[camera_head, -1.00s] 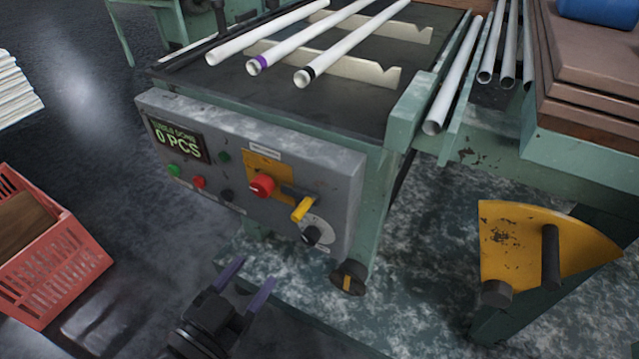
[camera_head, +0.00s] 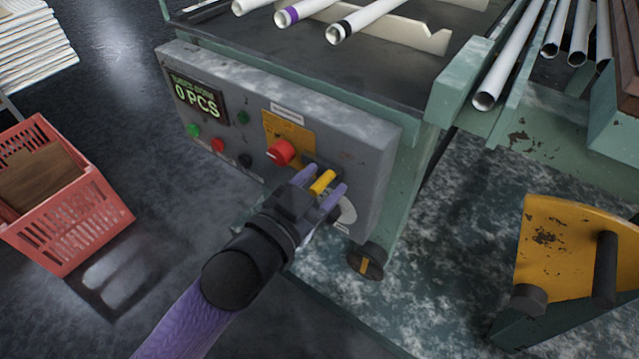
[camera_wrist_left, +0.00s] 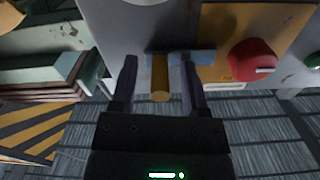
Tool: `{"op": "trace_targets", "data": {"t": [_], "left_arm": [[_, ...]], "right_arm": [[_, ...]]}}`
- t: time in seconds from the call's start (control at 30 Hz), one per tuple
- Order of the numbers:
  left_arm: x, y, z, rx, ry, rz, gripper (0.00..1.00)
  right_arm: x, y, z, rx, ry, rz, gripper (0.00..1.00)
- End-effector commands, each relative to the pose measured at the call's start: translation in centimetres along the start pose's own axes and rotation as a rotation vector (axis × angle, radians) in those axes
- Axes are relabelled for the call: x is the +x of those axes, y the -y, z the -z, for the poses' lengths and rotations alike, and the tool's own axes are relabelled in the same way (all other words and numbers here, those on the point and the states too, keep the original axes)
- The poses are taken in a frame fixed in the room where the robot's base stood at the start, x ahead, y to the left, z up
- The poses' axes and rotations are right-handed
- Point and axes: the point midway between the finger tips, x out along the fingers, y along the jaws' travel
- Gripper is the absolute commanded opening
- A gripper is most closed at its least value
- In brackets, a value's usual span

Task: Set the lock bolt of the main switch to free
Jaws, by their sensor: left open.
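The main switch is a red knob (camera_head: 281,152) on a yellow plate (camera_head: 286,131) on the grey control panel; it also shows in the wrist view (camera_wrist_left: 252,60). Beside it is the lock bolt's yellow handle (camera_head: 322,181), with a blue-grey bar behind it. My left gripper (camera_head: 324,179) is open at the panel, its purple fingers either side of the handle. In the wrist view the handle (camera_wrist_left: 160,78) stands between the two fingers, with a visible gap on each side. My right gripper is not in view.
A round grey dial plate (camera_head: 346,211) is just right of the fingers, partly hidden. The display (camera_head: 196,100) reads 0 PCS. A dark handwheel (camera_head: 366,262) sits below the panel. A red crate (camera_head: 70,205) stands on the floor at left.

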Motion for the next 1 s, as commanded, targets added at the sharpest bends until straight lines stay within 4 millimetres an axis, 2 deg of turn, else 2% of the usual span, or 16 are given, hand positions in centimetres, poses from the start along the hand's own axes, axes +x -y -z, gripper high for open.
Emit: {"op": "trace_targets", "data": {"t": [0.07, 0.3, 0.37, 1.0], "left_arm": [[-0.02, 0.01, 0.03, 0.0, 0.0, 0.0, 0.58], [-0.04, 0.01, 0.02, 0.0, 0.0, 0.0, 0.1], [-0.04, 0.01, 0.01, 0.0, 0.0, 0.0, 0.0], [-0.05, 0.01, -0.01, 0.0, 0.0, 0.0, 0.0]], "right_arm": [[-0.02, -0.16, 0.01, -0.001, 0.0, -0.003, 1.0], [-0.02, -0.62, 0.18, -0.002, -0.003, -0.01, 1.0], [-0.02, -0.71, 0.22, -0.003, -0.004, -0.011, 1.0], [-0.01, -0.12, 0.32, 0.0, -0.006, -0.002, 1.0]]}}
